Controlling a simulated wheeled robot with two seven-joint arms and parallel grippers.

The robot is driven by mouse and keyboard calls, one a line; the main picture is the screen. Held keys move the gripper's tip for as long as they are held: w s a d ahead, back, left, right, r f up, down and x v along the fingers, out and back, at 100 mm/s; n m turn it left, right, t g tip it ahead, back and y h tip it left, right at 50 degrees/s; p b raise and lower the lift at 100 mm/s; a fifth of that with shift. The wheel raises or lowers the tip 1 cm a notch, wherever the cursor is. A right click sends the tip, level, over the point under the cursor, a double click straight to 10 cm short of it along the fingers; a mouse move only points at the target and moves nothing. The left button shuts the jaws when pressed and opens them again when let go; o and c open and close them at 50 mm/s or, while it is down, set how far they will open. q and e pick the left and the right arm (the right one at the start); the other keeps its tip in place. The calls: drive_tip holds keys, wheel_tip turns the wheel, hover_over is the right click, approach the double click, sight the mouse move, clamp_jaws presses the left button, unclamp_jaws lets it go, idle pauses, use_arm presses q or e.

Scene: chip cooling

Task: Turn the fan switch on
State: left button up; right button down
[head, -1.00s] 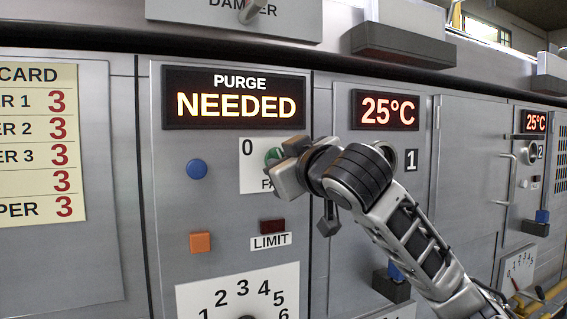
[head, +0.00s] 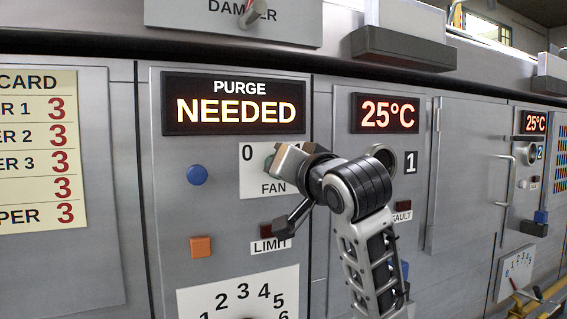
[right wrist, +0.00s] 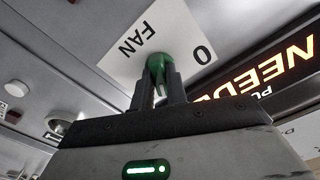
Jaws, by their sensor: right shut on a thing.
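The fan switch is a green knob (right wrist: 158,66) on a white plate (head: 252,160) marked 0 and FAN. In the head view my right gripper (head: 278,160) covers the right part of the plate and most of the knob. The right wrist view shows both fingertips (right wrist: 158,84) closed around the knob, one on each side. The wrist view is tilted, with the plate's lettering upside down. The knob's exact angle is hard to tell. My left gripper is not in view.
A lit display (head: 235,104) above the plate reads PURGE NEEDED. A blue button (head: 197,175) and an orange button (head: 200,246) sit to the left. A dark LIMIT lamp (head: 272,230) and a numbered dial plate (head: 240,290) are below. A temperature display (head: 385,113) reads 25°C.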

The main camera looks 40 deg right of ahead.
drive_tip(key=shift+m+p, duration=0.4)
drive_tip(key=shift+m, duration=0.8)
drive_tip(key=c, duration=1.4)
unclamp_jaws()
drive_tip(key=shift+s, duration=0.15)
